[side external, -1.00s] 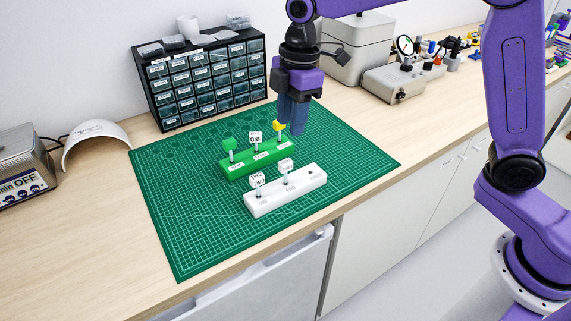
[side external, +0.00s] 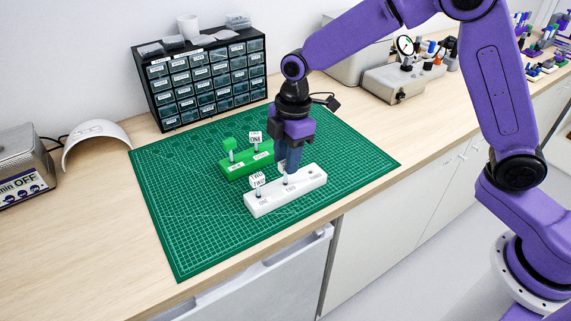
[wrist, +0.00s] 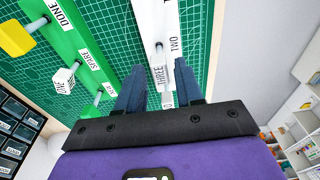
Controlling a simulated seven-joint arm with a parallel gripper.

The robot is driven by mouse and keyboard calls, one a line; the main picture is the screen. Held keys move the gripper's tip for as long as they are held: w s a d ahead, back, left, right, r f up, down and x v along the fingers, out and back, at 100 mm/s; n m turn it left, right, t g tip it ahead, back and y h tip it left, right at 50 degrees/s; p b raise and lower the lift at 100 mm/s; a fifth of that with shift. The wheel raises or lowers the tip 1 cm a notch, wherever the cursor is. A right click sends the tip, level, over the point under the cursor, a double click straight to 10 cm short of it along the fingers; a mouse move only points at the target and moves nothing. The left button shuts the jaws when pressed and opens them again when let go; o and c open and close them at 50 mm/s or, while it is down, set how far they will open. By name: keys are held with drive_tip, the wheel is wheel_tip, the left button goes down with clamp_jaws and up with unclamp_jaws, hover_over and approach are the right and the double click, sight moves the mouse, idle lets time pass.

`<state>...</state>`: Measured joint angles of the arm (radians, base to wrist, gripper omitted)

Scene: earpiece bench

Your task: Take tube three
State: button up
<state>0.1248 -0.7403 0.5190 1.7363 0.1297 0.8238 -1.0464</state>
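A white rack (side external: 306,186) on the green mat holds two tubes with white cube tags. The tag reading TWO (side external: 257,180) stands at the rack's left slot. The tag that appears to read THREE (wrist: 160,78) is on the tube at the middle slot, labelled TWO. The rack's right slot looks empty. My gripper (side external: 289,168) points down over the middle slot and largely hides this tag in the side view. In the wrist view my gripper's fingers (wrist: 160,68) are apart on either side of the THREE tag, with no clear grip on it.
A green rack (side external: 233,172) behind carries a green tag (side external: 229,144), a white ONE tag (side external: 255,138) and a yellow tag (wrist: 17,38). A drawer cabinet (side external: 205,85) stands behind the mat. The mat's left part is clear.

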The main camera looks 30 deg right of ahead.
clamp_jaws()
drive_tip(key=shift+r, duration=1.6)
idle(0.3)
drive_tip(key=shift+r, duration=2.35)
